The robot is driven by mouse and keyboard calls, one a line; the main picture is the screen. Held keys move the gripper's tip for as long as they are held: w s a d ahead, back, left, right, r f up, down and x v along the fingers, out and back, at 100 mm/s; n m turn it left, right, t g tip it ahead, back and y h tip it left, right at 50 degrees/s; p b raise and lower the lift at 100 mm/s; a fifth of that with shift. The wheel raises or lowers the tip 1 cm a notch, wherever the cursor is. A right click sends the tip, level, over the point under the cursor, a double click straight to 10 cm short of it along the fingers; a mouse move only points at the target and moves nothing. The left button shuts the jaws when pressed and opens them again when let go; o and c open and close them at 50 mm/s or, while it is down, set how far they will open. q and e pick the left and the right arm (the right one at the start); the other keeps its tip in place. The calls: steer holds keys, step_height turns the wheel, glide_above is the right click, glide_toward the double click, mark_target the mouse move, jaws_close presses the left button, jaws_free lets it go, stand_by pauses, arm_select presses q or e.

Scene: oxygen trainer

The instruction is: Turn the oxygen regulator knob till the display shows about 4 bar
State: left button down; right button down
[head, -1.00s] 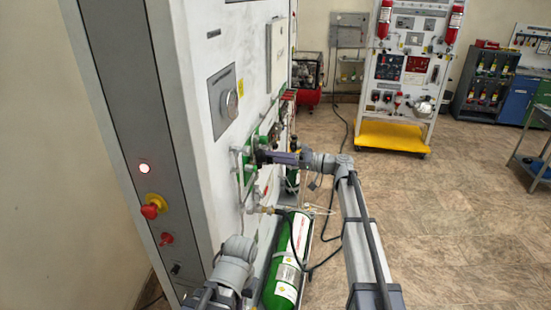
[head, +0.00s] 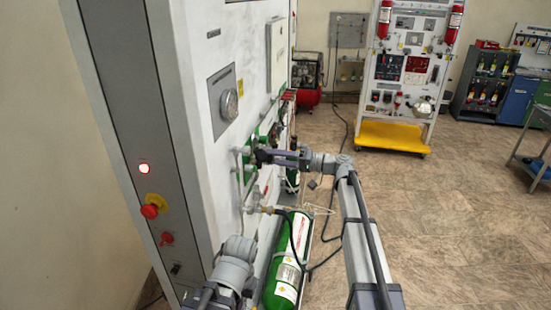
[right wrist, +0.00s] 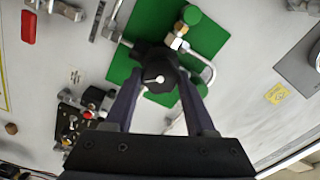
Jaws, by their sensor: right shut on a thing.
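The oxygen regulator knob (right wrist: 158,78) is black with a white mark. It sits in front of a green plate (right wrist: 185,35) on the white panel, with metal pipes beside it. My right gripper (right wrist: 160,84) is shut on the knob, one finger on each side. In the head view my right gripper (head: 262,156) reaches the panel and covers the knob. I cannot make out a pressure reading in either view. My left arm shows at the bottom of the head view, but its gripper does not.
A round gauge (head: 229,103) sits higher on the panel. A green cylinder (head: 287,262) with a hose stands below my right gripper. A red button (head: 151,209) is on the cabinet's near side. The floor (head: 450,230) to the right is clear.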

steer(key=shift+c, duration=1.2)
jaws_free()
steer(key=v, duration=0.8)
steer(key=s+a+f+g+h, duration=0.2)
steer(key=s+a+f+h, duration=0.1)
steer(key=s+f, duration=0.35)
steer(key=s+a+f+g+h, duration=0.1)
steer(key=s+a+f+h, duration=0.25)
steer(key=s+f, duration=0.3)
steer(key=s+d+f+g+h, duration=0.1)
steer(key=s+d+f+h, duration=0.2)
steer(key=s, duration=0.2)
steer(key=s+d+f+m+h, duration=0.1)
steer(key=s+d+f+h, duration=0.1)
steer(key=s+f+h, duration=0.3)
steer(key=s+d+f+g+h, duration=0.1)
steer(key=s+d+h, duration=0.15)
steer(key=s, duration=0.35)
steer(key=s+a+f+n+h+b, duration=0.1)
steer(key=s+a+f+n+b, duration=0.2)
steer(key=s+a+f+b, duration=0.3)
steer(key=a+f+b, duration=0.2)
steer(key=a, duration=0.1)
steer(key=shift+a+g, duration=0.35)
steer(key=shift+g, duration=0.05)
